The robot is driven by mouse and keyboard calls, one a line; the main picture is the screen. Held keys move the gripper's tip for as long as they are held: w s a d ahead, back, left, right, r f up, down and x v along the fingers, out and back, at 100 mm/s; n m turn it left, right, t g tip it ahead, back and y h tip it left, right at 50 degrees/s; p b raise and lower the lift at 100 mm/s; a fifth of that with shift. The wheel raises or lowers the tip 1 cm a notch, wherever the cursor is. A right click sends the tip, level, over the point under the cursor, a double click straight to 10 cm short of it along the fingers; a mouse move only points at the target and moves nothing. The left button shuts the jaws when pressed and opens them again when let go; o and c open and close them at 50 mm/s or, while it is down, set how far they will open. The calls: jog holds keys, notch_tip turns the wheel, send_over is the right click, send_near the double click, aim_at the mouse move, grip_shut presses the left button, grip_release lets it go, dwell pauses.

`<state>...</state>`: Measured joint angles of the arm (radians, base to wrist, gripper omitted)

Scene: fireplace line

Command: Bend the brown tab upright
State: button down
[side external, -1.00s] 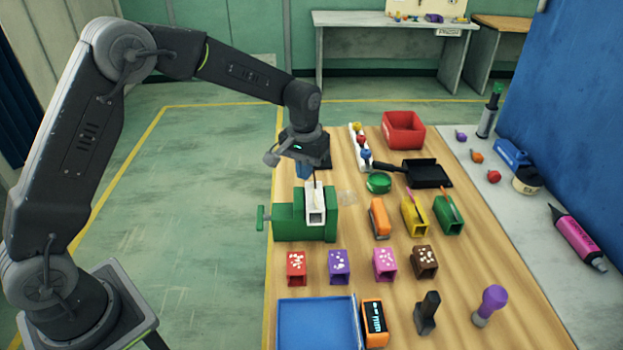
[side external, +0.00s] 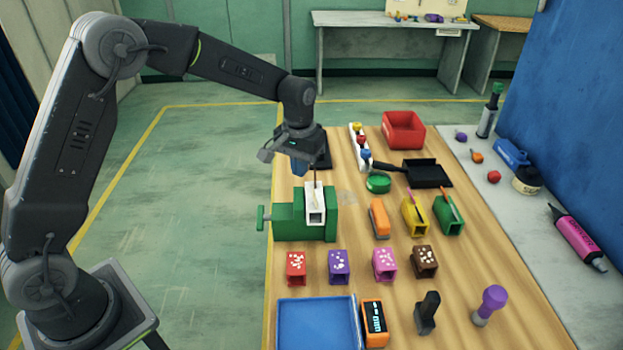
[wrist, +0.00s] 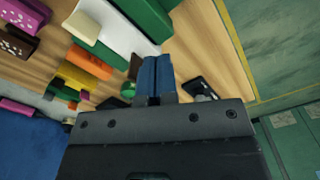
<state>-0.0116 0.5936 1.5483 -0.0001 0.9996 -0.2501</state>
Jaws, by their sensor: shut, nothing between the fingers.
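A white box (side external: 316,213) sits in the green vise (side external: 290,221), its open end facing the camera. A thin brown tab (side external: 315,182) rises from the top of the white box and looks about upright; its exact angle is hard to tell. In the wrist view the brown tab (wrist: 134,66) shows at the end of the white box (wrist: 112,30), beside my fingers. My gripper (side external: 299,170) has blue fingers, shut and empty, just left of the tab and above the vise. The fingertips also show in the wrist view (wrist: 152,62), where a gap to the tab is visible.
Right of the vise stand an orange block (side external: 379,218), a yellow box (side external: 413,217) and a green box (side external: 448,216). Several speckled boxes line the front, near a blue tray (side external: 316,325). A green disc (side external: 378,183) and a red bin (side external: 403,130) lie behind.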

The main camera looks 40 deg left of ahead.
notch_tip(320, 180, up, 6)
dwell(0.5)
dwell(0.4)
jog(key=s+r+m+t, duration=0.1)
jog(key=s+r+t, duration=0.2)
jog(key=s+r, duration=0.9)
jog(key=s+f+m+t, duration=0.2)
jog(key=s+f, duration=0.1)
jog(key=s, duration=1.3)
jog(key=shift+s+d+f+t, duration=0.2)
jog(key=shift+d+f+t, duration=0.1)
